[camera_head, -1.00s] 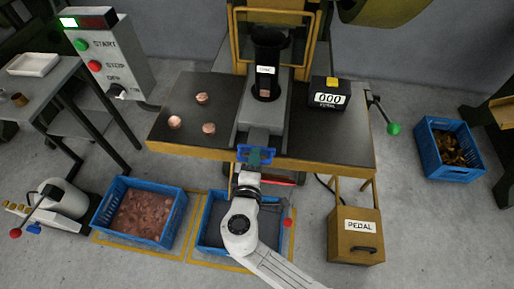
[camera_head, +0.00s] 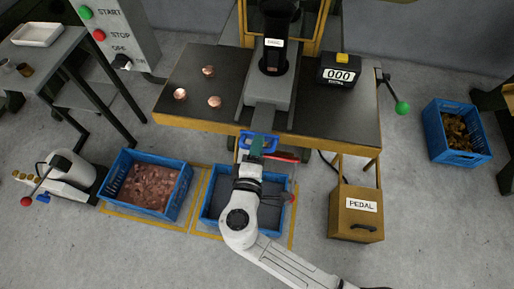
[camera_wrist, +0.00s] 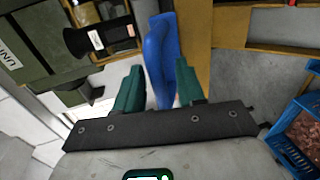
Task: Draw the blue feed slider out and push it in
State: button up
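The blue handle of the feed slider (camera_head: 246,143) sticks out just in front of the yellow front edge of the press table. Its narrow grey bar (camera_head: 262,117) runs back from it into the grey block under the black funnel (camera_head: 273,55). My gripper (camera_head: 257,150) is at the handle, its green fingers on either side. The far end of the bar is hidden in the block.
Three copper pieces (camera_head: 208,71) lie on the table's left. A counter (camera_head: 340,70) reads 000. Below my gripper is a blue crate (camera_head: 207,205), with a copper-filled crate (camera_head: 128,163) to its left. A pedal box (camera_head: 355,213) and a green-knobbed lever (camera_head: 402,107) are to the right.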

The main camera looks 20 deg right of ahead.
jog(key=v, duration=1.1)
jog(key=shift+c, duration=0.2)
jog(key=shift+f, duration=0.15)
jog(key=shift+c, duration=0.8)
jog(key=shift+f+n+b, duration=0.55)
jog(key=shift+n+b, duration=0.4)
jog(key=shift+n, duration=0.25)
jog(key=c, duration=0.3)
jog(key=n, duration=0.1)
jog(key=f+n+b, duration=0.1)
jog(key=n, duration=0.1)
jog(key=n+b, duration=0.1)
jog(key=shift+s+f+t+h, duration=0.2)
jog(key=shift+f+t+h, duration=0.1)
jog(key=shift+t, duration=0.1)
grip_shut()
jog(key=w+d+f+n+t+b, duration=0.1)
jog(key=w+d+n+b, duration=0.4)
jog(key=w+n, duration=0.5)
jog(key=d+f+n, duration=0.1)
jog(key=d, duration=0.1)
jog(key=shift+d+n+h, duration=0.3)
jog(key=shift+h, duration=0.1)
